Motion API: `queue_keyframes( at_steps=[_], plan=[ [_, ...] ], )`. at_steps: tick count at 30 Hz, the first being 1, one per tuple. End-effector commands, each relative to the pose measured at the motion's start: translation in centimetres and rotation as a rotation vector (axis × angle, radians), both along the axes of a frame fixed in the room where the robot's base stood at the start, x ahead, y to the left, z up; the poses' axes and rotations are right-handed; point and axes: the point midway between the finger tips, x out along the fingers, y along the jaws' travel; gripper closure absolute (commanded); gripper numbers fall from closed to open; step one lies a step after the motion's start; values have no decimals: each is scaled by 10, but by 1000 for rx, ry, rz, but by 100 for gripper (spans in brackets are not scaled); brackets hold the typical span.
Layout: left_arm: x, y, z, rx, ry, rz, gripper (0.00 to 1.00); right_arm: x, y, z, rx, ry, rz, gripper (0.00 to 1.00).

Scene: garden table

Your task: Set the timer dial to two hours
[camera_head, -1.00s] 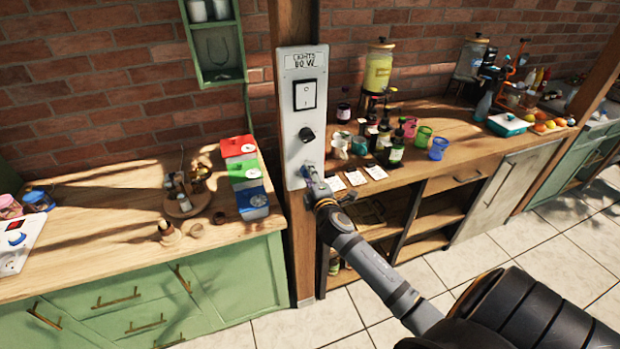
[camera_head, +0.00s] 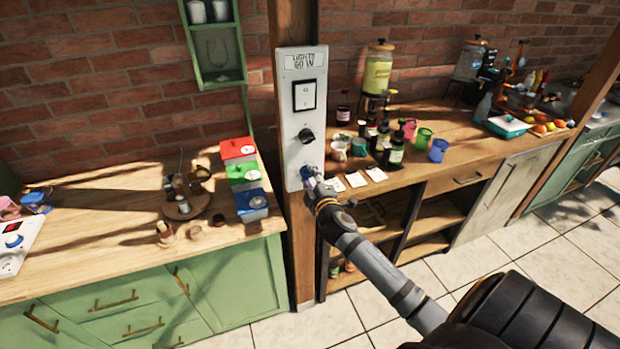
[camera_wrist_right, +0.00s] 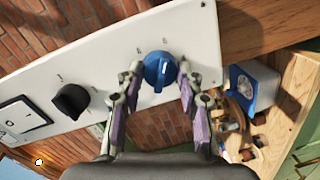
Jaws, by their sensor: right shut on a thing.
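The white control panel (camera_head: 295,157) is fixed upright on a wooden post. It carries a blue dial (camera_head: 307,172) near its lower end, which shows clearly in the right wrist view (camera_wrist_right: 160,70). Small dark marks sit around the dial, too small to read. My right gripper (camera_head: 312,178) is at the panel; in the wrist view its two fingers (camera_wrist_right: 160,75) are either side of the blue dial and closed on it. A pale pointer line shows on the dial. The gripper partly hides the dial in the head view. My left gripper is not in view.
Above the dial are a black knob (camera_head: 306,135) and a white rocker switch (camera_head: 305,95). Stacked-looking red, green and blue boxes (camera_head: 252,204) stand left of the post. White cards (camera_head: 356,180) and bottles (camera_head: 393,155) are on the right counter.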

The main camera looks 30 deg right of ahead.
Motion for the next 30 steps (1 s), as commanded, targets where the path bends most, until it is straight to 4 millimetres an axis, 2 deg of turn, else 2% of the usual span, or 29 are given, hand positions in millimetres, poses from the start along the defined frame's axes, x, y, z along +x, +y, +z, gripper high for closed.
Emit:
queue_keyframes(
  at_steps=[3, 4, 9, 17, 20, 23, 30],
  plan=[
    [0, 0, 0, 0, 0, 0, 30, 0, 0, -1, -1, 2, -1, 94],
    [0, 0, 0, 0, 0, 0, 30, 0, 0, -1, -1, 2, -1, 60],
    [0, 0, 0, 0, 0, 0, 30, 0, 0, -1, -1, 2, -1, 40],
    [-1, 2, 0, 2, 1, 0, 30, 0, 0, 0, -2, 1, -1, 40],
    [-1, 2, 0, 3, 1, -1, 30, -7, 2, 0, -4, 2, 0, 40],
    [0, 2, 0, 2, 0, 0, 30, -24, 7, 1, -4, 4, 2, 40],
    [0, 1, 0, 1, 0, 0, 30, -80, 23, 6, -5, 5, 2, 40]
  ],
)
